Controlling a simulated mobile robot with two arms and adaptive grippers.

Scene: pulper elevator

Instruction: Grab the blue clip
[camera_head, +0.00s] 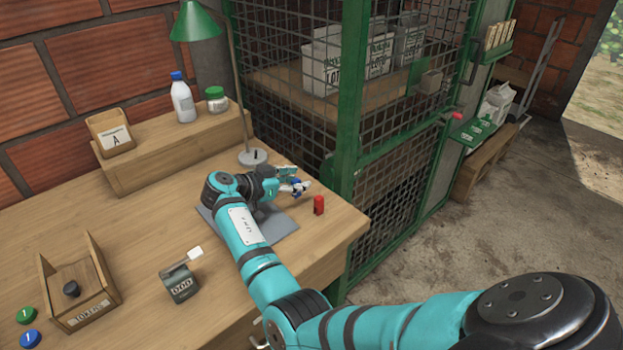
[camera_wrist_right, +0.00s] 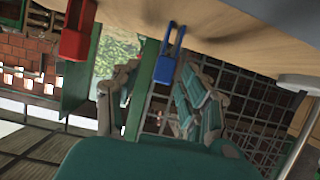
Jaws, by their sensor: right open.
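The blue clip (camera_wrist_right: 168,62) shows in the right wrist view, by the tabletop, between my right gripper's two fingers in the picture. In the head view a small blue part of it (camera_head: 298,187) shows at the fingertips; the rest is hidden. My right gripper (camera_head: 290,181) is low over the right end of the table. Its fingers are open in the right wrist view (camera_wrist_right: 160,100), one on each side of the clip. I cannot tell whether they touch it. My left gripper is out of view.
A red clip (camera_head: 319,205) stands close by, right of the gripper. A grey mat (camera_head: 283,228) lies under my arm. The lamp base (camera_head: 253,157) and the green-framed mesh cage (camera_head: 352,120) are near. A counter (camera_head: 180,284) and a token box (camera_head: 102,272) are left.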

